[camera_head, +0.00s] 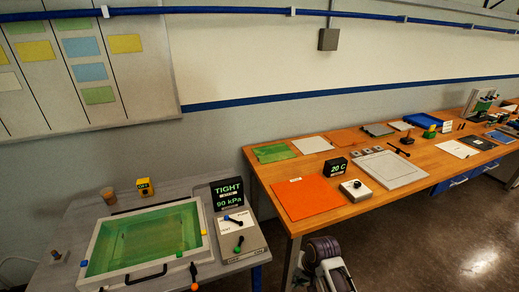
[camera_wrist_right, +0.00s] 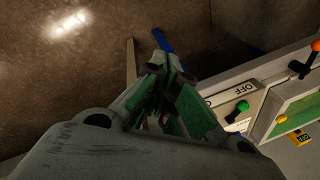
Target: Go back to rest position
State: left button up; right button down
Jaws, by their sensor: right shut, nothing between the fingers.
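My right gripper (camera_wrist_right: 170,72) is shut and empty in the right wrist view, over the brown floor. In the head view part of my right arm (camera_head: 325,262) shows at the bottom, in front of the wooden bench; the fingers are hard to make out there. My left gripper is in neither view. The resin bath (camera_head: 103,231) stands on the grey table at the left. It has a pale frame, green inside and a black handle at the front. Its control panel (camera_head: 222,252) has levers with blue and green knobs. The display (camera_head: 227,193) reads TIGHT and 90 kPa.
The wooden bench (camera_head: 347,219) runs along the wall at the right. It carries an orange sheet (camera_head: 306,198), a 20 C display (camera_head: 335,167), a white dial box (camera_head: 356,191) and a pale plate (camera_head: 391,171). Open floor (camera_head: 468,245) lies at the lower right.

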jog(key=shift+s+d+r+n+t+h, duration=0.55)
jog(key=shift+s+d+r+n, duration=0.8)
jog(key=shift+s+d+r, duration=1.55)
jog(key=shift+s+d+r+n+t+h, duration=0.5)
jog(key=shift+s+d+r+n, duration=1.05)
jog(key=shift+s, duration=2.65)
notch_tip(320, 180, down, 34)
jog(key=s+f+g+b, duration=0.1)
jog(key=s+b, duration=0.1)
jog(key=s+d+f+g, duration=0.1)
jog(key=s+d+f, duration=0.1)
jog(key=s+f, duration=0.8)
jog(key=s+d+f+b, duration=0.1)
jog(key=s+d+f, duration=0.1)
jog(key=s+f, duration=0.9)
jog(key=shift+s+d+f+g, duration=0.25)
jog(key=shift+s+f+g, duration=0.1)
jog(key=shift+s, duration=0.6)
